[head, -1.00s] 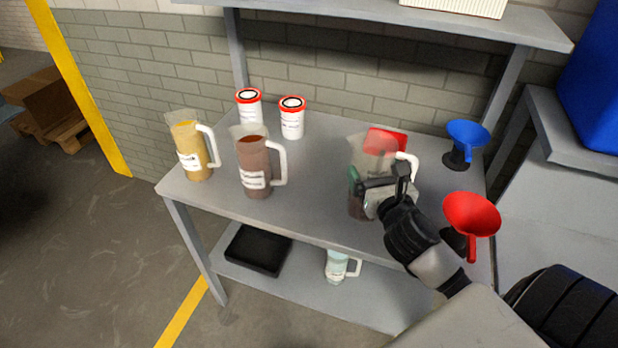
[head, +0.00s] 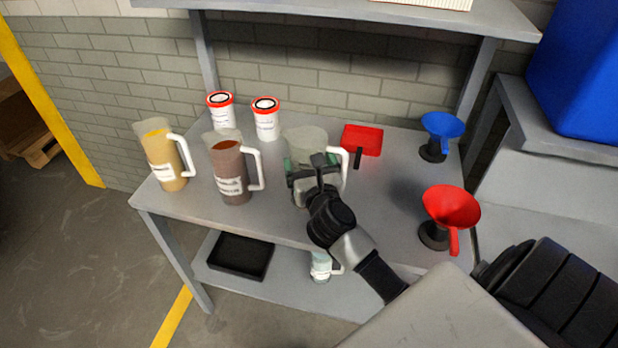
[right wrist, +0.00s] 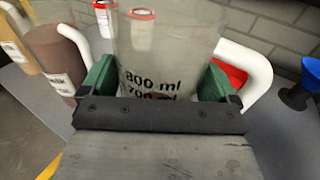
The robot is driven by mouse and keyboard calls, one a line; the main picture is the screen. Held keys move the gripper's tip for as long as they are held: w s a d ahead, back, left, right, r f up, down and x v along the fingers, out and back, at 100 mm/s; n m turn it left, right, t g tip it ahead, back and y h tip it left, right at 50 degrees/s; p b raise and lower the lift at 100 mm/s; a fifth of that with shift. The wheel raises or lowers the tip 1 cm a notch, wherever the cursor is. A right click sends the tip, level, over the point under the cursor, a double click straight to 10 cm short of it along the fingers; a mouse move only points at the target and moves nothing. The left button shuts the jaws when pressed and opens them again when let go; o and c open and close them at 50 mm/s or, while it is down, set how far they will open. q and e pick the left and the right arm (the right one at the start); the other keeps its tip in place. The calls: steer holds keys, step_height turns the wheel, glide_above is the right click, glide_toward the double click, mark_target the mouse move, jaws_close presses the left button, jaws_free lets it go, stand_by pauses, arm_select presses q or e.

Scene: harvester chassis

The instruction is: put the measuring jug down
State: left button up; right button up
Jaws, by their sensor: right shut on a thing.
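A clear measuring jug (head: 304,142) with a white handle is held by my right gripper (head: 313,172) over the front middle of the grey table (head: 390,190). In the right wrist view the green finger pads press on both sides of the jug (right wrist: 165,45), and its print reads 800 ml. The handle (right wrist: 248,75) points right. The jug looks upright. Its base is hidden behind my gripper, so I cannot tell whether it touches the table. My left gripper is not in view.
A brown-filled jug (head: 231,170) stands left of the held jug, with a yellow-filled jug (head: 164,160) beyond. Two red-lidded tubs (head: 266,122) stand behind. A red dustpan-like item (head: 362,140), blue funnel (head: 442,128) and red funnel (head: 451,208) are to the right.

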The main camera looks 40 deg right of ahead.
step_height(320, 180, down, 4)
steer(key=shift+b, duration=0.45)
steer(key=shift+f, duration=0.1)
steer(key=o, duration=0.9)
steer(key=shift+o, duration=0.2)
